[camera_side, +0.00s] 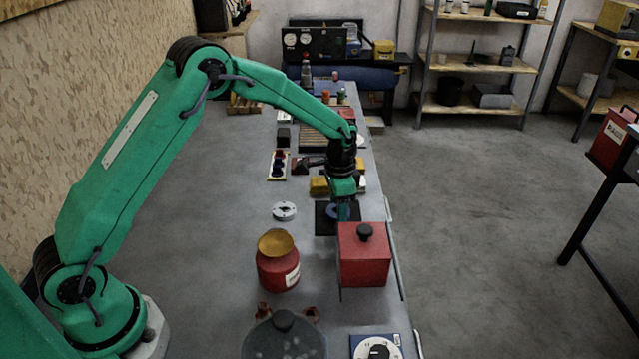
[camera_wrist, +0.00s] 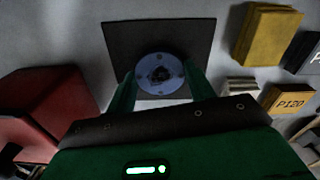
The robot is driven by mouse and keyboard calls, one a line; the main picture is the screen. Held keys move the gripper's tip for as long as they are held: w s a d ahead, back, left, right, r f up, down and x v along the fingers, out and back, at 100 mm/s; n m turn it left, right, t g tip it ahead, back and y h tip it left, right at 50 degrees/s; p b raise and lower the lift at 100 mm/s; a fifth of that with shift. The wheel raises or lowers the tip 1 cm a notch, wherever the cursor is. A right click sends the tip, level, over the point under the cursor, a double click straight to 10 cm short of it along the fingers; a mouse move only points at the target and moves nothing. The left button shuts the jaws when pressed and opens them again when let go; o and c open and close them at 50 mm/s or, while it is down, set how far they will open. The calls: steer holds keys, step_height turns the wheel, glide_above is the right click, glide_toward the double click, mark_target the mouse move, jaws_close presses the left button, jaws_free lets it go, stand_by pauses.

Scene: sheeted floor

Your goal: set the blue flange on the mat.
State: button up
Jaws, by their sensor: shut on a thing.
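The blue flange (camera_wrist: 150,88) is a round disc with a dark centre and small holes, held between the two fingers of my gripper (camera_wrist: 160,92) in the wrist view. The dark square mat (camera_wrist: 118,38) lies behind and beneath it there. In the side view my gripper (camera_side: 342,208) points down over the mat (camera_side: 322,228), with the blue flange (camera_side: 334,212) at its tips. The flange overlaps the mat in both views; I cannot tell whether it touches it. The fingers hide part of its sides.
A red box with a black knob (camera_side: 363,260) stands close in front of the mat. A grey ring-shaped flange (camera_side: 284,211) lies to the left. A red pot with a yellow top (camera_side: 277,262) is nearer. Yellow blocks (camera_side: 319,185) sit just behind the mat.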

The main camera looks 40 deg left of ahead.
steer(key=o, duration=1.2)
steer(key=shift+f, duration=0.1)
step_height(320, 180, up, 12)
steer(key=shift+r, duration=0.2)
stand_by(0.3)
